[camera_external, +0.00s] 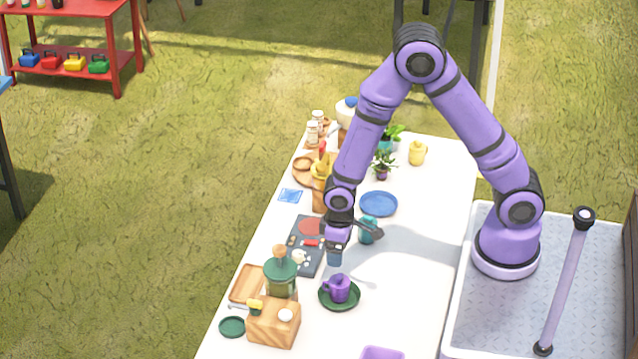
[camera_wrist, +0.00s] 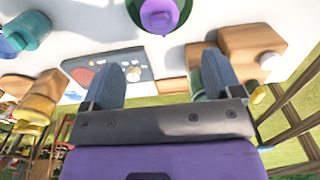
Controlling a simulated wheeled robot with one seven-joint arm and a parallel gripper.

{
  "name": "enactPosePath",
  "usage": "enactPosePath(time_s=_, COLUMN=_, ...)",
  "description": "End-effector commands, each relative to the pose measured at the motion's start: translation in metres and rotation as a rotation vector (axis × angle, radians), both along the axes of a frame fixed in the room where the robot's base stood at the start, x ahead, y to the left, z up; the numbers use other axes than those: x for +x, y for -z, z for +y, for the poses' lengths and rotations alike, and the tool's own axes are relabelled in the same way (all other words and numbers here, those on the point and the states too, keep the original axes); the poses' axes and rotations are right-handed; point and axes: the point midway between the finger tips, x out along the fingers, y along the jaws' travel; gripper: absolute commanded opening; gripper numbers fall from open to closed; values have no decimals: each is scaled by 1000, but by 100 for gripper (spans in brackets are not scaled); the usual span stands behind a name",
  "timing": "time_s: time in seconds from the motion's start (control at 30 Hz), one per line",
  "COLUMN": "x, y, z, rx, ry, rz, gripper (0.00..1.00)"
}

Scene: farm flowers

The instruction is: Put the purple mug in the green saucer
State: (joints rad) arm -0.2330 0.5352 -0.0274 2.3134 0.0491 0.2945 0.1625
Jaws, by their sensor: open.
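The purple mug (camera_external: 341,287) stands on the green saucer (camera_external: 327,305), looking upright, with its handle toward the left in the external view. In the wrist view the mug (camera_wrist: 157,14) is at the top edge, partly cut off, with the saucer rim (camera_wrist: 184,14) around it. My gripper (camera_external: 335,258) is above the table, just behind the mug in the external view. In the wrist view its two blue-grey fingers are spread, with nothing between them (camera_wrist: 160,70). The mug lies beyond the fingertips, apart from them.
A teal mug (camera_external: 367,231) and a blue plate (camera_external: 378,204) are behind my gripper. A dark board (camera_external: 306,257), a green pot (camera_external: 281,279) and a wooden block (camera_external: 274,325) stand to the left. A lilac container (camera_external: 382,354) is in front. The white table is clear right of the saucer.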

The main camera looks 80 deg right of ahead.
Motion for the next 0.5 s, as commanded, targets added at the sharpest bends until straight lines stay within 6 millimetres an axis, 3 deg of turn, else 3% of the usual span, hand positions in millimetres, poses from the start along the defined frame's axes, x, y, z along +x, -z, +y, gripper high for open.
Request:
enactPosePath(time_s=0.13, x=0, y=-4, z=0, rx=1, ry=0, rz=-4, gripper=85)
enactPosePath(time_s=0.23, x=1, y=-20, z=-3, rx=6, ry=1, rz=-20, gripper=85)
enactPosePath(time_s=0.5, x=-10, y=-113, z=-20, rx=28, ry=3, rz=-106, gripper=85)
